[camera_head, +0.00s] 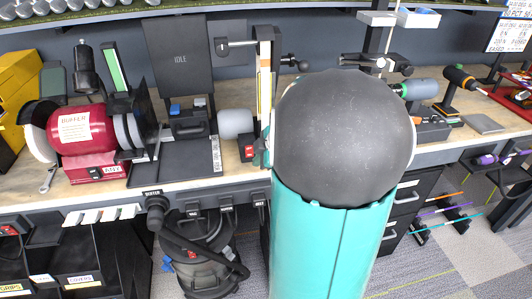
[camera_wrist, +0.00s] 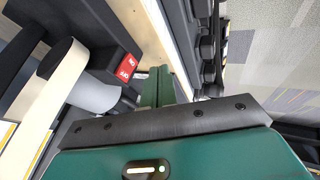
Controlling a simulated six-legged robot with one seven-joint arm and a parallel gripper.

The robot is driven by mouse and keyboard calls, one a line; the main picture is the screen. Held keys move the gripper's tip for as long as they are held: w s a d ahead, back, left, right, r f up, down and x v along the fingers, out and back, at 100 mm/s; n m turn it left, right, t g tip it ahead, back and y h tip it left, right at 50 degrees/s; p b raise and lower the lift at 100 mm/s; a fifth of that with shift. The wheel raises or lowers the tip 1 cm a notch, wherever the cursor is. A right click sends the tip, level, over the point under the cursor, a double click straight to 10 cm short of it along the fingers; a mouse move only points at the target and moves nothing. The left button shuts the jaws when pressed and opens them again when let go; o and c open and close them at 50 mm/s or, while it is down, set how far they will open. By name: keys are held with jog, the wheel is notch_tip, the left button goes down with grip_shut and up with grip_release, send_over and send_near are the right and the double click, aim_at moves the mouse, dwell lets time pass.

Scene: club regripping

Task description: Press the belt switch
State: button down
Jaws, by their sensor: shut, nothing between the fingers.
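The belt switch (camera_head: 249,151) is a small red rocker on the dark base of the upright belt sander (camera_head: 264,80), left of my arm in the head view. In the wrist view the red switch (camera_wrist: 126,66) with white lettering shows large, on a black housing. My gripper (camera_wrist: 158,72) has green fingers closed together, with nothing between them. Its tips lie to the right of the switch in the wrist view, with a visible gap in the picture; the depth between them is unclear. In the head view my large arm link hides most of the gripper.
The wooden bench edge (camera_wrist: 148,20) runs close to the fingers. A red buffer (camera_head: 75,128) with its own switch stands at the left. A grey cylinder (camera_head: 236,123) sits beside the sander. Black knobs and a vacuum (camera_head: 203,262) are below the bench front.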

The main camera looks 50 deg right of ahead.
aim_at(249, 152)
jog(key=w, duration=0.1)
jog(key=w+d+f, duration=0.1)
jog(key=w+f, duration=0.1)
jog(key=w, duration=0.1)
jog(key=shift+d+f, duration=0.15)
jog(key=shift+d, duration=0.25)
jog(key=shift+w+d, duration=0.2)
jog(key=shift+w, duration=0.1)
jog(key=shift+w+d+f, duration=0.15)
jog(key=shift+w, duration=0.05)
